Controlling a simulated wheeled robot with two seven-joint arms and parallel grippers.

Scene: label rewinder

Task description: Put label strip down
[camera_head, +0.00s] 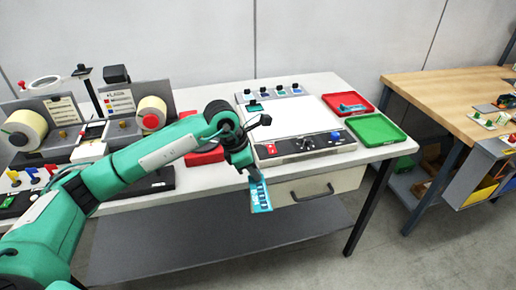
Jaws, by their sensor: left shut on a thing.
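A light blue label strip (261,198) with dark marks hangs down from my left gripper (254,176). The gripper is shut on its upper end. The strip hangs in front of the white table's (225,178) front edge, clear of the tabletop as seen here. A red tray (332,102) at the table's right back holds another blue piece (352,107). A green tray (377,130) in front of it looks empty. My right gripper is not in view.
A white-topped machine with a control panel (305,144) stands just right of my gripper. The label rewinder, with two label rolls (152,113), is at the left. A wooden workbench (436,84) with small parts stands at the far right. A drawer handle (312,193) juts out below.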

